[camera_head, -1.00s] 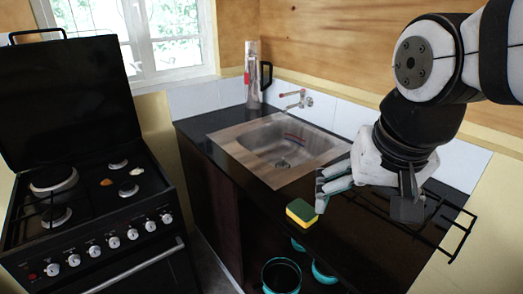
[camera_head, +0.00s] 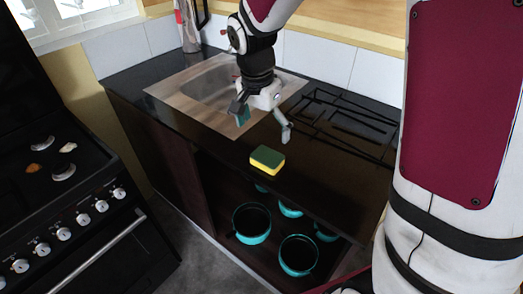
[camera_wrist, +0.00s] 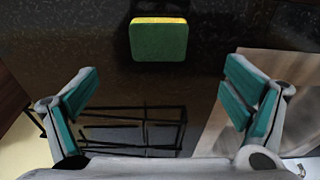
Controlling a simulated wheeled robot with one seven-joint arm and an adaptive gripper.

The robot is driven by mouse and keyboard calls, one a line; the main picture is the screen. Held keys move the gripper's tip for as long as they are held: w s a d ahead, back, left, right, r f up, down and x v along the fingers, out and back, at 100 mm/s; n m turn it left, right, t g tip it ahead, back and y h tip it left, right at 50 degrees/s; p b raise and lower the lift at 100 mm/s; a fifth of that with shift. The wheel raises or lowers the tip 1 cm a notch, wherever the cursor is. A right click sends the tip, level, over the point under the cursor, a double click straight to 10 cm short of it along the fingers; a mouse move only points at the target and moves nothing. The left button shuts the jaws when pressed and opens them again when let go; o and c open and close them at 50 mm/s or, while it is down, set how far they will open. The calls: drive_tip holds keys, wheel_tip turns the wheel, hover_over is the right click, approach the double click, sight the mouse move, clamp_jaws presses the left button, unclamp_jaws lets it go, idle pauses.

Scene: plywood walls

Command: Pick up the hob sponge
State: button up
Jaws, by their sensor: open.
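The hob sponge (camera_head: 267,160), green on top with a yellow layer below, lies on the front part of the dark counter (camera_head: 330,176). It also shows in the wrist view (camera_wrist: 159,41), top centre, ahead of the fingertips. My gripper (camera_head: 262,122) is open and empty, above the counter just behind the sponge in the head view. In the wrist view my gripper (camera_wrist: 158,95) has its two teal-padded fingers spread wide, one at each side. The sponge lies between their lines, apart from both fingers.
The steel sink (camera_head: 215,88) is set behind and left of the gripper. A black wire rack (camera_head: 340,122) lies on the counter to the right. Teal pots (camera_head: 252,222) stand on the shelf below. A black stove (camera_head: 75,215) stands at the left.

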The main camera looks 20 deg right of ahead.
sight(267, 156)
drive_tip(key=f, duration=0.3)
drive_tip(key=d+f, duration=0.1)
drive_tip(key=f, duration=0.7)
drive_tip(key=shift+w+d, duration=0.15)
drive_tip(key=shift+w, duration=0.15)
drive_tip(key=c, duration=0.8)
